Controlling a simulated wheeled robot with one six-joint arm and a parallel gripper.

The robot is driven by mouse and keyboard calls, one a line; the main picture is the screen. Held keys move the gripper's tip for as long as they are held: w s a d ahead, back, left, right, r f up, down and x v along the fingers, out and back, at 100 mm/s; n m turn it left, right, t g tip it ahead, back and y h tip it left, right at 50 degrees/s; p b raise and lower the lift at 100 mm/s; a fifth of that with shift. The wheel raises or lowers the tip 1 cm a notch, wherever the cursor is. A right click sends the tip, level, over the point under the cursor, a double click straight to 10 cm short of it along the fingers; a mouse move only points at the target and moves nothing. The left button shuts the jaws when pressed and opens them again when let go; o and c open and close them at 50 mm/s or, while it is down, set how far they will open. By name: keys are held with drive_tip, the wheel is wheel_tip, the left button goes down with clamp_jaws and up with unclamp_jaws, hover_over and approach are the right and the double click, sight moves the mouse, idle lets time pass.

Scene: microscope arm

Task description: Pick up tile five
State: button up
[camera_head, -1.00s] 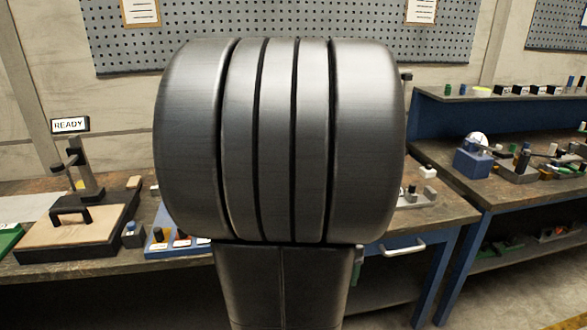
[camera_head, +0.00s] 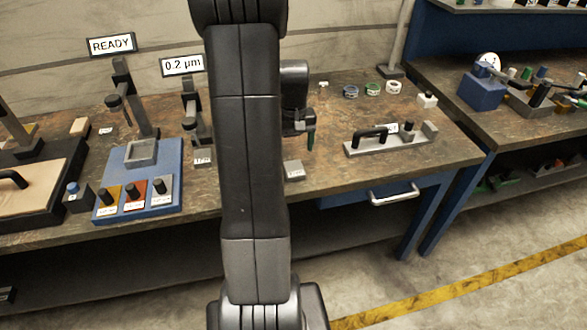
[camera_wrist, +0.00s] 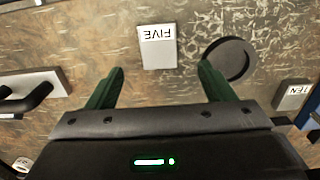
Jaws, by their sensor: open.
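Tile five (camera_wrist: 158,53) is a small light grey block lying flat on the bench, its "FIVE" label upside down in the wrist view. In the head view the tile (camera_head: 293,171) lies near the bench's front edge, just right of my arm. My gripper (camera_wrist: 161,70) is open and empty, its two green fingers apart. The tile appears between and beyond the fingertips, without visible contact. In the head view my gripper (camera_head: 308,138) hangs above the bench behind the tile, partly hidden by my arm.
A dark round disc (camera_wrist: 231,58) lies beside the tile. A "TEN" tile (camera_wrist: 293,97) is farther right in the wrist view. A grey plate with a black handle (camera_head: 370,136) stands to the right in the head view. A blue stand (camera_head: 150,178) is left.

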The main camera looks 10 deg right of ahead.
sight(295, 168)
drive_tip(key=shift+d+f+p, duration=0.15)
drive_tip(key=shift+f+p, duration=0.3)
drive_tip(key=shift+f, duration=3.55)
drive_tip(key=shift+c, duration=0.2)
drive_tip(key=c, duration=1.4)
drive_tip(key=shift+r, duration=0.1)
drive_tip(key=shift+c, duration=0.2)
